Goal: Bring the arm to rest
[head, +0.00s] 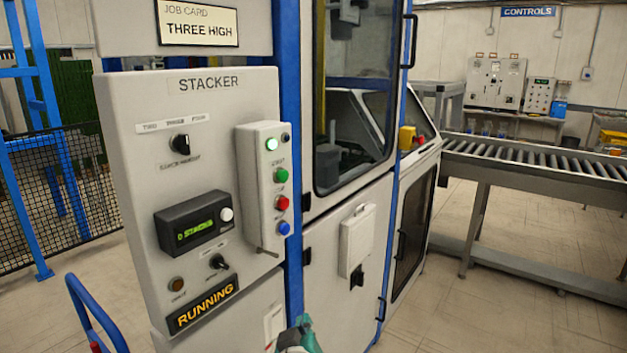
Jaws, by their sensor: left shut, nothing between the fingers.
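My left gripper (300,335) shows at the bottom edge of the head view, just right of the picture's middle-left, in front of the lower cabinet. Its fingers are shut and hold nothing. Only its tip end shows; the rest of the arm is below the picture. The gripper looks apart from the stacker panel (125,130). My right gripper is not in view.
The panel carries a selector knob (180,143), a button box (265,190) with a lit lamp on top, a small display (197,229) and a "RUNNING" sign (204,303). A job card (199,25) reads "THREE HIGH". A roller conveyor (540,164) stands right; floor before it is clear.

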